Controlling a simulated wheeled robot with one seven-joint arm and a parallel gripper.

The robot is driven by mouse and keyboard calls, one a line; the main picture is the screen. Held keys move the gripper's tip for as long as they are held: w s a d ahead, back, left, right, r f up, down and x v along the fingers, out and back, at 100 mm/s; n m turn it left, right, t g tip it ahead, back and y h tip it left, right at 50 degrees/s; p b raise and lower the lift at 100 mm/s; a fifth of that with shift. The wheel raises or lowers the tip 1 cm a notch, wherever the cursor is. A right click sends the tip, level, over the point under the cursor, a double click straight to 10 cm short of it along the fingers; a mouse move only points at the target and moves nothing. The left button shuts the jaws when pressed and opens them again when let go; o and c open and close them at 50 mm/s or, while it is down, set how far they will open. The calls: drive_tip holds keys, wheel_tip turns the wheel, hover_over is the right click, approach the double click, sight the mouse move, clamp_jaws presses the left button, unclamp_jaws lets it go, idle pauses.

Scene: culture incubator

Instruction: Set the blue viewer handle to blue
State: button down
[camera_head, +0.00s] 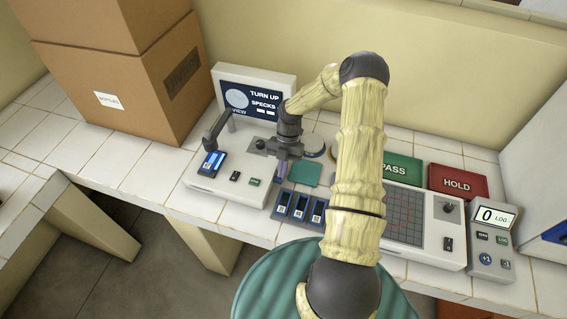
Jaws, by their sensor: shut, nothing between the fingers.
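The viewer (228,187) is a pale box on the tiled bench at left, with a screen (252,95) behind it reading "TURN UP" and "SPECKS". A dark lever-like handle (215,128) rises at its left side, tilted, above a blue-labelled piece (211,163). I cannot tell which setting the handle is at. A small dark knob (260,145) sits near the viewer's right side. My gripper (281,176) is shut and empty, pointing down at the viewer's right edge, apart from the dark handle. My arm hides part of the bench.
Cardboard boxes (110,75) stand at back left. A rack of blue-labelled pieces (299,207) lies in front of my gripper, a teal square (305,174) beside it. Green PASS (403,168) and red HOLD (457,182) pads, a gridded panel (405,215) and a counter (492,240) are right.

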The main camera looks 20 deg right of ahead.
drive_tip(key=shift+w+d+r, duration=0.15)
drive_tip(key=shift+w+r, duration=0.15)
drive_tip(key=shift+r, duration=0.2)
drive_tip(key=b+v, duration=0.4)
drive_tip(key=v, duration=1.2)
drive_tip(key=shift+s+r, duration=0.1)
drive_tip(key=shift+r, duration=0.05)
drive_tip(key=r+m+h, duration=0.1)
drive_tip(key=m+h, duration=0.1)
drive_tip(key=m, duration=0.3)
hover_over(275, 169)
drive_tip(key=s+a+r+m+t, duration=0.2)
drive_tip(key=s+a+m, duration=0.25)
drive_tip(key=m, duration=0.25)
drive_tip(key=s+a+r+m+t+h, duration=0.1)
drive_tip(key=s+m+t, duration=0.3)
drive_tip(key=s+m, duration=0.9)
drive_tip(key=r+m, duration=0.1)
drive_tip(key=m, duration=0.1)
drive_tip(key=shift+a+m, duration=0.4)
